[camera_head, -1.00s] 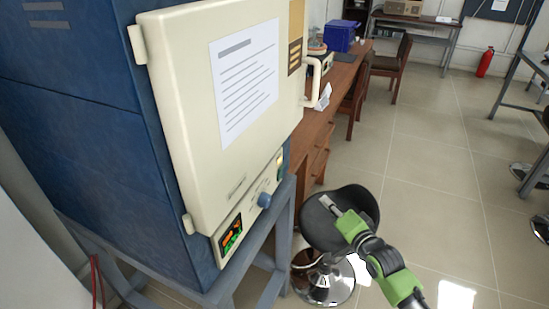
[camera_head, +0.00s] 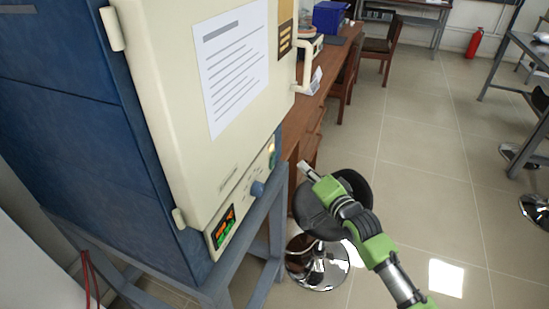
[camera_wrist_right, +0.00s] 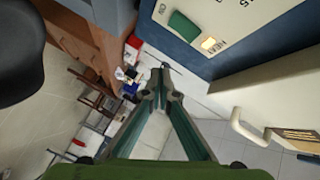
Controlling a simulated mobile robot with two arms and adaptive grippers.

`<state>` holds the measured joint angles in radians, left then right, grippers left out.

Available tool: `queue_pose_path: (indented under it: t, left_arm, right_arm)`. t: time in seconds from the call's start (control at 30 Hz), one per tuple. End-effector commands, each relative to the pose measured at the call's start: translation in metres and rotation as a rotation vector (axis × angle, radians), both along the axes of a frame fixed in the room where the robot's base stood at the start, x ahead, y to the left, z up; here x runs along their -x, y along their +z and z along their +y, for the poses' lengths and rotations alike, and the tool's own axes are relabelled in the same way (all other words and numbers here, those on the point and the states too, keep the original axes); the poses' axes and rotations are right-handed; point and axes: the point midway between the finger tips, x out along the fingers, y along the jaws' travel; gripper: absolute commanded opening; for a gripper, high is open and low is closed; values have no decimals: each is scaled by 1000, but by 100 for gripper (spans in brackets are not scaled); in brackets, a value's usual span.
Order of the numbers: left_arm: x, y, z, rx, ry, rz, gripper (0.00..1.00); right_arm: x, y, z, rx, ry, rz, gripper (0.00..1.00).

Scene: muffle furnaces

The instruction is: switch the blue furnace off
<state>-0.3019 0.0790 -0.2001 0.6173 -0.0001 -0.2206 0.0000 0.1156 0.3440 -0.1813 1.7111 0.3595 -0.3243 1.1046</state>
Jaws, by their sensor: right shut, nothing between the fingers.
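The blue furnace (camera_head: 75,110) stands at the left with its cream door (camera_head: 160,110) shut. My left gripper is out of view.
The furnace rests on a blue-grey metal stand (camera_head: 262,225). A black stool (camera_head: 318,218) stands under my right arm. A wooden desk (camera_head: 318,97) with a blue box (camera_head: 328,18) is behind. The door handle (camera_head: 304,70) sticks out above my gripper. Open floor lies to the right.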

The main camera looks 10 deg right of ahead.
Motion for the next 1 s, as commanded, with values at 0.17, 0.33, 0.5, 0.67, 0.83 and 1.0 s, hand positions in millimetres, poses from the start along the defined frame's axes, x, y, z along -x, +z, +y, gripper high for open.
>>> queue_pose_path:
  t: [0.17,0.33,0.5,0.67,0.83,1.0]
  left_arm:
    - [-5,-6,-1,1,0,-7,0]
    - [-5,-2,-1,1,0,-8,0]
    - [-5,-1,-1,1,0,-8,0]
    - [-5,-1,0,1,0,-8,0]
    - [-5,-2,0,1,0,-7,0]
    - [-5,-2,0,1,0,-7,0]
  right_arm:
    - [-15,3,22,-2,0,-2,0]
    - [-26,6,37,-2,-1,-1,0]
    - [-31,6,45,-1,-1,1,0]
    - [-32,7,47,1,0,1,0]
    - [-32,7,46,1,0,1,0]
    - [-32,7,46,1,0,1,0]
